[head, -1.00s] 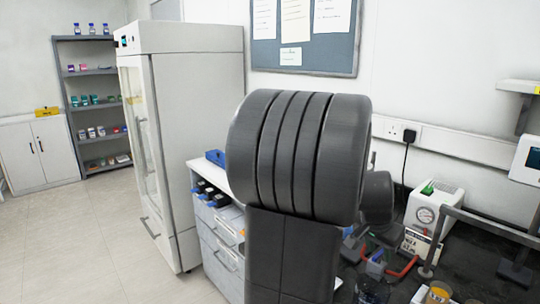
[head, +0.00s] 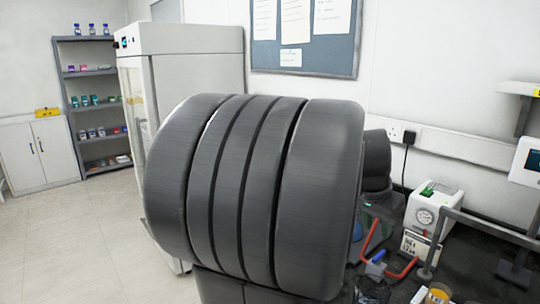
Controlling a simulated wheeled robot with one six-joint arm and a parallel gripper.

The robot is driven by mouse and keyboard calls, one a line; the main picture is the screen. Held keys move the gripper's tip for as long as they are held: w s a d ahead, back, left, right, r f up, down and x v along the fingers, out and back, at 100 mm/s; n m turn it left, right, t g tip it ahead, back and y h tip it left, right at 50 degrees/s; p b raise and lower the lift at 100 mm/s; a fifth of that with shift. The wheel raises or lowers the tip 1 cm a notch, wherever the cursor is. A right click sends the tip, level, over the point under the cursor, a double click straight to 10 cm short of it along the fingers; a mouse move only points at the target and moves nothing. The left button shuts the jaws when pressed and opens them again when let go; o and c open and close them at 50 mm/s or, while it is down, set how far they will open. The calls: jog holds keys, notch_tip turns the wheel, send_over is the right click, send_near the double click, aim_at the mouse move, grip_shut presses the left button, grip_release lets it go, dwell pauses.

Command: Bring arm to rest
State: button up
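My own arm fills the middle of the head view as a large dark grey ribbed joint, close to the camera. Another dark part of my arm shows behind it to the right. The arm hides much of the bench and most of the drawer unit.
A tall white cabinet (head: 190,65) and shelves (head: 92,95) stand left. The floor (head: 75,245) there is clear.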

aim_at(379, 255)
jog(key=x, duration=1)
jog(key=shift+w+d+f, duration=0.1)
jog(key=shift+f, duration=0.25)
jog(key=shift+r, duration=0.15)
jog(key=shift+n+t+p, duration=0.3)
jog(key=shift+n+p, duration=0.05)
jog(key=shift+n, duration=0.35)
jog(key=shift+d+n+t+y+p, duration=0.15)
jog(key=shift+n+t+y+p, duration=0.25)
jog(key=shift+n, duration=0.8)
jog(key=shift+d+n+y, duration=0.1)
jog(key=shift+n+y, duration=0.4)
jog(key=shift+n, duration=0.7)
jog(key=shift+d+n+y, duration=0.1)
jog(key=shift+n+y, duration=0.4)
jog(key=shift+n, duration=1)
jog(key=shift+a, duration=0.1)
